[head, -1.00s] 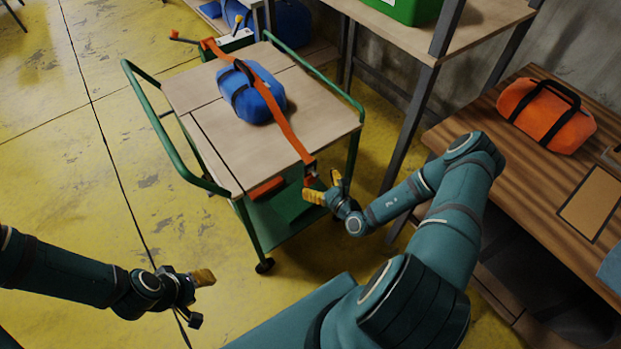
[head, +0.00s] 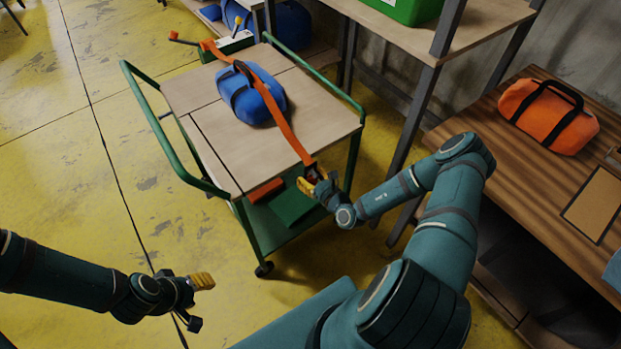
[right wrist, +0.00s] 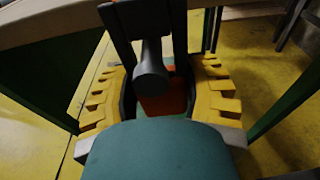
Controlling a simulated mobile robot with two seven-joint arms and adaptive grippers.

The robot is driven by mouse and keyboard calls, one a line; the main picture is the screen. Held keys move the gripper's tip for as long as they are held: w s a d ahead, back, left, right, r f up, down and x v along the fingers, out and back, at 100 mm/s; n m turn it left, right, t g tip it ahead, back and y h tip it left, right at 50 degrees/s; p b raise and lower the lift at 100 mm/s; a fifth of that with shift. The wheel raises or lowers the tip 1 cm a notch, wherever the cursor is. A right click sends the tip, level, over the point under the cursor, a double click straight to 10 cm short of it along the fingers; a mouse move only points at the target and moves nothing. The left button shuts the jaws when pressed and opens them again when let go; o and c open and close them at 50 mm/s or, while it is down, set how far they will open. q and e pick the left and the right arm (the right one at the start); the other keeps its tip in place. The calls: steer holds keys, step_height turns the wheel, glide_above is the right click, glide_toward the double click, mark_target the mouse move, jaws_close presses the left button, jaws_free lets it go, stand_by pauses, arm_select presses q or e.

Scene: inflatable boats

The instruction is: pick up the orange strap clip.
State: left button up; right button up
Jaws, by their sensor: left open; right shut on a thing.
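An orange strap (head: 287,130) runs over a blue bag (head: 254,96) on the cart top and past its near edge. The dark strap clip (head: 312,171) is at its near end. My right gripper (head: 313,184) is shut on the clip, just off the cart's near edge. In the right wrist view, the clip's dark body (right wrist: 150,68) sits between the yellow fingers, with an orange part (right wrist: 165,103) behind it; my gripper's palm hides the lower part. My left gripper (head: 203,281) is open and empty above the floor, away from the cart.
The cart (head: 190,95) has green rails and a lower shelf. A wooden table (head: 545,195) with an orange bag (head: 548,115) stands at right. A rack (head: 470,35) stands behind. The floor at left is clear.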

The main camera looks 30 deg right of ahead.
steer(key=shift+r, duration=0.2)
steer(key=shift+r+p, duration=0.25)
steer(key=shift+p, duration=0.15)
steer(key=s+d+p, duration=0.1)
steer(key=s+p, duration=0.1)
steer(key=s, duration=1.6)
steer(key=shift+d+f, duration=0.15)
steer(key=shift+d, duration=0.1)
